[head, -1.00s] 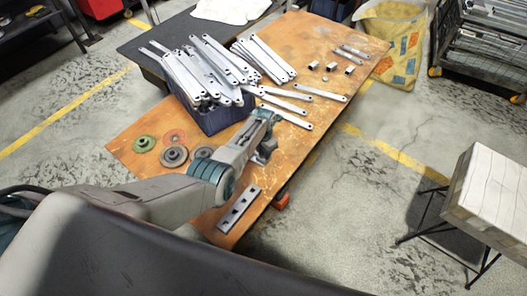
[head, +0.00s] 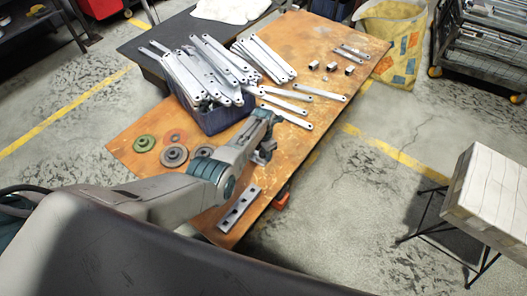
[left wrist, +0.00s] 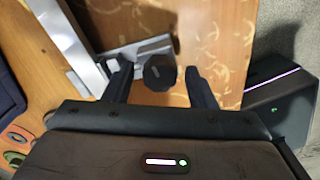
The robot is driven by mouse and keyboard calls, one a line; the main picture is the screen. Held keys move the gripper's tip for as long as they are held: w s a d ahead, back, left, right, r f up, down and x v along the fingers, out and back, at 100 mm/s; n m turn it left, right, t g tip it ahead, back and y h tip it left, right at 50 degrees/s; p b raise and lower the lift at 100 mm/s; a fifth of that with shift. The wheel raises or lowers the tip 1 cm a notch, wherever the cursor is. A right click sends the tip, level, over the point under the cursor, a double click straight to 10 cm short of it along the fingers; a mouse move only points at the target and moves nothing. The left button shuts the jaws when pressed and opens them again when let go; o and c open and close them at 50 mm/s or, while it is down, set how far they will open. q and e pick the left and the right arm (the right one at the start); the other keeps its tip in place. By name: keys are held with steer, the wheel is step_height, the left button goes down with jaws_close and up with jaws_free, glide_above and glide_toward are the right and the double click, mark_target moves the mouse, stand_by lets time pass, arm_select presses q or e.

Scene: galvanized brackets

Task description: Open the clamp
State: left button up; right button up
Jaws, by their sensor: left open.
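My left gripper (head: 265,152) is over the right edge of the wooden table, pointing down. In the left wrist view its two fingers (left wrist: 160,88) are open, one on each side of a round black knob (left wrist: 158,70), with gaps visible on both sides. The knob appears to belong to the clamp, whose grey metal parts (left wrist: 138,50) show just behind it. In the head view my gripper and wrist largely hide the clamp. I cannot tell the clamp's jaw opening. My right gripper is not in view.
A blue bin (head: 212,120) heaped with galvanized brackets stands left of the gripper. More brackets (head: 268,58) lie beyond it. Round discs (head: 174,155) and a slotted metal bar (head: 238,207) lie nearer. An orange-red object (head: 282,200) is at the table edge.

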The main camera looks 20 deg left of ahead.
arm_select(q)
steer(key=m, duration=0.3)
steer(key=shift+m, duration=0.4)
steer(key=m, duration=0.4)
steer(key=shift+m+p, duration=0.3)
steer(key=shift+p, duration=0.05)
steer(key=m, duration=0.8)
steer(key=shift+m, duration=0.3)
steer(key=c, duration=0.9)
